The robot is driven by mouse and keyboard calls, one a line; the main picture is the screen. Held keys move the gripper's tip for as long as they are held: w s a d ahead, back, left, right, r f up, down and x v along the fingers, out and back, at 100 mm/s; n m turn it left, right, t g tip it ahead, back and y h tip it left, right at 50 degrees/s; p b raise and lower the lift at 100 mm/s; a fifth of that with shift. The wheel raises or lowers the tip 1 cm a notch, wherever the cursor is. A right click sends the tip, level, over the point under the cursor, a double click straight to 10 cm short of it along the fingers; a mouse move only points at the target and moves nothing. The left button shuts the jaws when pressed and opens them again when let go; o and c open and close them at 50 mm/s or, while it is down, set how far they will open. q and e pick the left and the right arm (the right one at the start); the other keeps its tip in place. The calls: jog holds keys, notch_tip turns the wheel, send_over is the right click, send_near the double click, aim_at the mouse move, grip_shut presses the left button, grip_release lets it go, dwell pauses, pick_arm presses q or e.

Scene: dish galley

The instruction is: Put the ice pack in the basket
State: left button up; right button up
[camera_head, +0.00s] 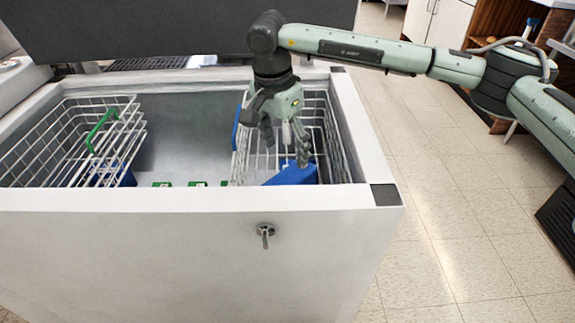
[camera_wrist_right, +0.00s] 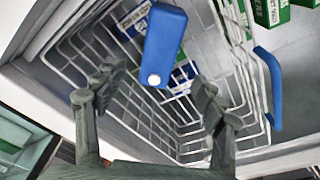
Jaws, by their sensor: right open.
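The ice pack, a blue block with a white cap (camera_wrist_right: 165,38), shows in the right wrist view inside the outline of a white wire basket with a blue handle (camera_wrist_right: 271,88). In the head view, its blue surface (camera_head: 292,174) shows low in the right-hand basket (camera_head: 335,140), partly behind the freezer's front rim. My right gripper (camera_head: 286,140) points down into this basket, just above the ice pack. Its fingers are spread apart, with the pack beyond them and not clasped. I cannot tell exactly what the pack rests on. My left gripper is not in view.
The baskets hang in an open white chest freezer (camera_head: 190,240). A second wire basket with a green handle (camera_head: 101,130) is at the left. Green boxes (camera_head: 197,184) lie on the freezer floor between them. Other packages lie beneath the ice pack. The raised lid (camera_head: 150,30) stands behind.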

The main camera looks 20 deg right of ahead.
jog(key=shift+s+a+r, duration=0.1)
jog(key=shift+a+r, duration=0.05)
jog(key=shift+r, duration=0.55)
jog(key=shift+s+a+r, duration=0.1)
jog(key=shift+r, duration=0.6)
jog(key=shift+w, duration=0.1)
